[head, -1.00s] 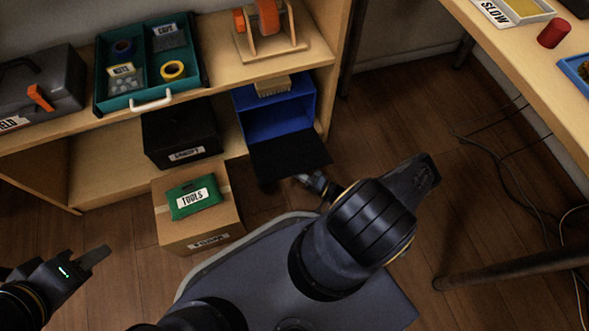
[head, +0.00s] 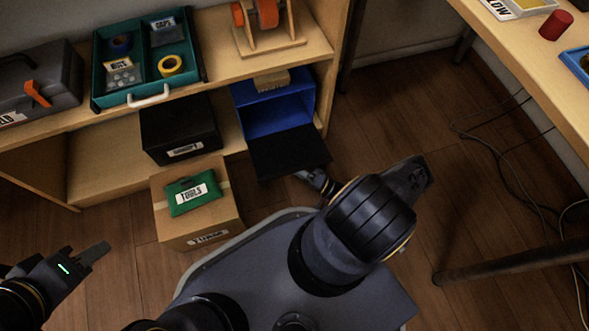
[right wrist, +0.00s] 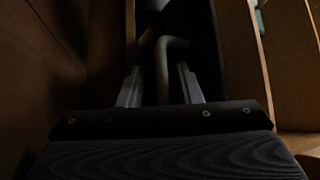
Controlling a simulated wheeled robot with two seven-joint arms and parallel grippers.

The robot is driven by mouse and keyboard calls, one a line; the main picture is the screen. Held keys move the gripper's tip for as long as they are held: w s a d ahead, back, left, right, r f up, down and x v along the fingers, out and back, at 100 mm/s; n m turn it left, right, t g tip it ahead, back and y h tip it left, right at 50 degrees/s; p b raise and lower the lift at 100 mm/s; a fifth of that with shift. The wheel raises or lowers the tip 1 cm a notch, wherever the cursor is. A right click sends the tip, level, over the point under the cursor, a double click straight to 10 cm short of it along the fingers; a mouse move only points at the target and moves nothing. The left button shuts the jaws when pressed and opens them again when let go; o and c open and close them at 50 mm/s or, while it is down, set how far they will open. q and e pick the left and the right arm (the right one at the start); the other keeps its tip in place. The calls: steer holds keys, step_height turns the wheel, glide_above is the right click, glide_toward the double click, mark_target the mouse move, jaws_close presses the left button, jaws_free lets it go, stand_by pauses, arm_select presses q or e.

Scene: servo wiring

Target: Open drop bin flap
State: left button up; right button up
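The drop bin is a blue box (head: 275,117) on the lower shelf. Its black flap (head: 288,151) is swung down and out in front, and the blue inside shows. My right gripper (head: 308,177) is low at the flap's front right edge, partly hidden by my arm. In the right wrist view, its two fingers (right wrist: 161,88) are spread on either side of a grey bent bar (right wrist: 162,68), which looks like a handle. Contact is too dark to tell. My left gripper (head: 96,253) is at the lower left, away from the bin; its finger gap is not clear.
A black box (head: 178,126) stands left of the bin. A cardboard box (head: 195,225) with a green tools pouch (head: 192,193) is on the floor in front. A teal tray (head: 148,60) is on the shelf top. A table (head: 520,75) stands at the right, with cables below.

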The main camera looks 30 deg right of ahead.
steer(key=shift+s+d, duration=0.2)
steer(key=shift+s, duration=0.1)
steer(key=r+v, duration=0.1)
steer(key=v, duration=0.3)
steer(key=p+v, duration=0.1)
steer(key=v, duration=0.3)
steer(key=r+p+v, duration=0.1)
steer(key=v, duration=0.3)
steer(key=shift+s+d+r, duration=0.25)
steer(key=shift+s+r, duration=0.05)
steer(key=shift+s, duration=0.05)
